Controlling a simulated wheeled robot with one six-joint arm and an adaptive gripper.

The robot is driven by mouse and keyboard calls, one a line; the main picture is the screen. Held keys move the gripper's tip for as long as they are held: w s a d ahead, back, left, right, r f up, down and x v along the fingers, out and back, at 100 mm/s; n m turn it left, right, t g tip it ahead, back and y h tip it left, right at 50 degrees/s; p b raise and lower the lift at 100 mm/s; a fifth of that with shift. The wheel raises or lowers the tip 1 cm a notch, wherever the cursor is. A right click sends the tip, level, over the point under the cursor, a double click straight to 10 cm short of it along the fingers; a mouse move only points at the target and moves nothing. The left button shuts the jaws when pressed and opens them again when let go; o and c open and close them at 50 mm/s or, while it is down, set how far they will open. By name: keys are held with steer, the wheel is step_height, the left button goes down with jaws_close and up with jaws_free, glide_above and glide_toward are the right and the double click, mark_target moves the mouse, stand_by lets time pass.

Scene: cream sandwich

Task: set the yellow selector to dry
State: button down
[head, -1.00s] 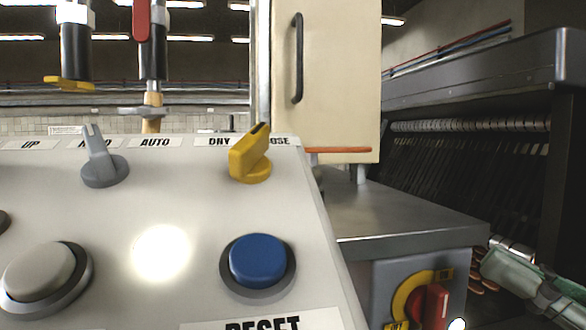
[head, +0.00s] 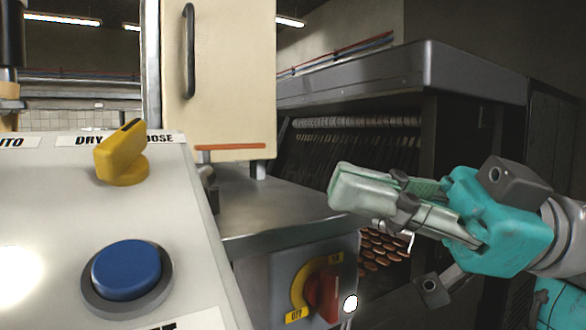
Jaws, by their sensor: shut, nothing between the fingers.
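The yellow selector (head: 120,155) stands on the sloped light-grey panel (head: 60,210), below the labels DRY (head: 88,140) and DOSE, which it partly hides. Its raised handle leans up and to the right, with a dark line on its top end near the start of the DOSE label. My gripper (head: 345,190) is at the right of the head view, well to the right of the selector and apart from it. Its pale green fingers lie together, pointing left, and hold nothing.
A blue button (head: 127,268) sits below the selector. A red rotary switch (head: 322,295) on a yellow plate is on the grey cabinet below the metal ledge (head: 265,205). A cream door (head: 215,75) stands behind. Round brown biscuits (head: 375,250) lie behind my gripper.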

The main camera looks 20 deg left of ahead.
mark_target(141, 136)
steer(key=x, duration=1.2)
steer(key=shift+s+a+r, duration=0.1)
steer(key=shift+a+r, duration=0.05)
steer(key=shift+a, duration=0.2)
